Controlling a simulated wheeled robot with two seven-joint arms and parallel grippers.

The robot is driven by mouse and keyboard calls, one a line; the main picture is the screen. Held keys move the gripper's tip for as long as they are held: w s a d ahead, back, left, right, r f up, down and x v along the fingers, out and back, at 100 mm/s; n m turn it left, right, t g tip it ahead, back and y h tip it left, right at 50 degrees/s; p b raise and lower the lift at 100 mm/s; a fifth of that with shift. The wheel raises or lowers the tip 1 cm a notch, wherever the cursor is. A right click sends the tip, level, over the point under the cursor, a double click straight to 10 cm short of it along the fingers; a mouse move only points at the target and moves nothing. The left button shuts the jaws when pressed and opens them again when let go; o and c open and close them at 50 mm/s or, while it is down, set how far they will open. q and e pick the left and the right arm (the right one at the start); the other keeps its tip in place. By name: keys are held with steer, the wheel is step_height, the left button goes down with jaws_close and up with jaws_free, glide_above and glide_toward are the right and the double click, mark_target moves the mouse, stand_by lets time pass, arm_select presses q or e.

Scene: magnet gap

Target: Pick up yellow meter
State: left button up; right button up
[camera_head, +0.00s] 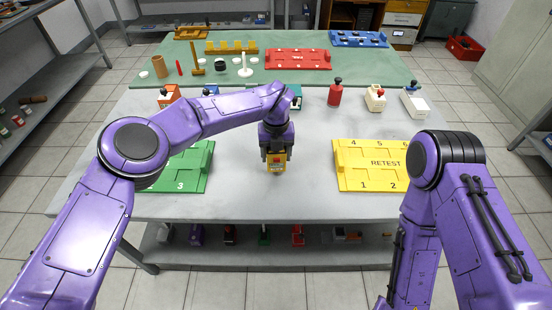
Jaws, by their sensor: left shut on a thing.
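A small yellow meter (276,166) is in the middle of the grey table, between the green board and the yellow board. My left gripper (275,155) points down over it and is shut on its upper part. The gripper hides much of the meter, and I cannot tell whether its base touches the table. My right arm stands at the right side, and its gripper is not in view.
The green board (200,172) lies to the left, partly behind my left arm. The yellow RETEST board (370,178) lies to the right. Several devices, including a red one (335,94), line the table's far side. The table's front middle is clear.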

arm_select(q)
steer(key=s+r+b, duration=0.4)
steer(key=s+r, duration=0.6)
steer(key=s, duration=0.4)
steer(key=shift+r, duration=0.3)
arm_select(e)
step_height(320, 180, down, 4)
steer(key=shift+f, duration=0.1)
arm_select(q)
steer(key=w+f, duration=1.2)
steer(key=w, duration=0.1)
steer(key=shift+w+f, duration=0.3)
steer(key=shift+w, duration=0.2)
arm_select(e)
steer(key=shift+r, duration=0.2)
arm_select(q)
steer(key=shift+f, duration=0.3)
arm_select(e)
steer(key=shift+f, duration=0.15)
jaws_close()
